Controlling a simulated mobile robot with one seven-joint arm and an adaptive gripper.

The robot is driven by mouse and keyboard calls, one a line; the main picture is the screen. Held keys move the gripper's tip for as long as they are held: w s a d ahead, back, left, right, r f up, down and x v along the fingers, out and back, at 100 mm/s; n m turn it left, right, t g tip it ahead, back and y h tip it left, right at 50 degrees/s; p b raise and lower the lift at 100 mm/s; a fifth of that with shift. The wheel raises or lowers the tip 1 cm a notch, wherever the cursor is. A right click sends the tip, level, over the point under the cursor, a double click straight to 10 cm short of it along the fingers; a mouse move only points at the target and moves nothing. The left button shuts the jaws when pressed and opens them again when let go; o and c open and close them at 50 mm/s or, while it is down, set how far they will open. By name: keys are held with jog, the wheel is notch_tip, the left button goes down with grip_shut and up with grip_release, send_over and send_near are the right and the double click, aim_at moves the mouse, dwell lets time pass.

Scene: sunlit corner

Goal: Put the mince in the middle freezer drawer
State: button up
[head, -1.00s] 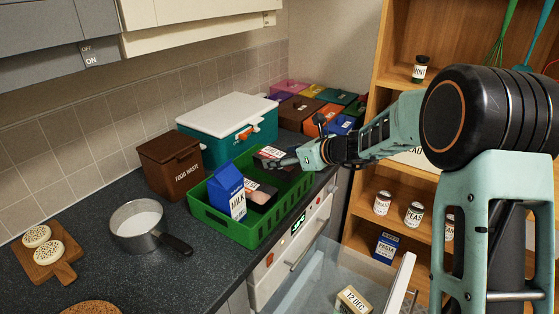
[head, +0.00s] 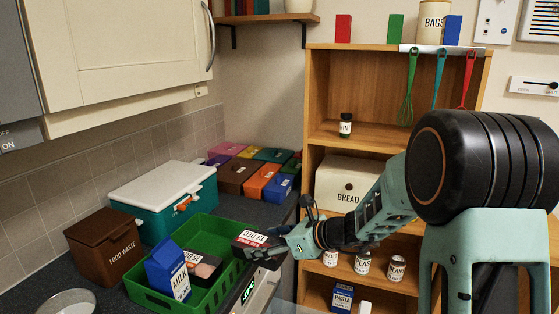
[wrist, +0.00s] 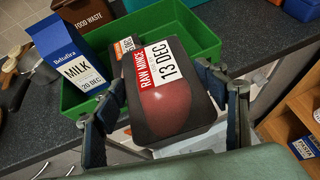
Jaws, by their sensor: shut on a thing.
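The mince (head: 250,239) is a dark pack with a red and white label. In the wrist view the mince (wrist: 165,90) reads "RAW MINCE 13 DEC". My gripper (head: 268,252) is shut on it and holds it up at the right rim of the green crate (head: 150,297). In the wrist view a finger of my gripper (wrist: 165,108) lies on each side of the pack. The oven-like front with a green display (head: 248,290) shows below. The freezer drawers are mostly out of view; a pale surface under the pack in the wrist view is unclear.
A blue milk carton (head: 168,269) and another labelled pack (head: 204,268) stay in the crate. A brown food waste bin (head: 105,247) and a teal cool box (head: 163,202) stand behind it. A wooden shelf unit (head: 312,150) with tins is at the right.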

jog(key=s+d+f+p, duration=0.1)
jog(key=s+d, duration=0.3)
jog(key=d, duration=0.5)
jog(key=s+d+f+p, duration=0.2)
jog(key=s+d+p, duration=0.2)
jog(key=d, duration=0.6)
jog(key=shift+s+f+m+t, duration=0.2)
jog(key=shift+s+m+t, duration=0.2)
jog(key=shift+s, duration=0.05)
jog(key=shift+s+d+h, duration=0.1)
jog(key=shift+h, duration=0.2)
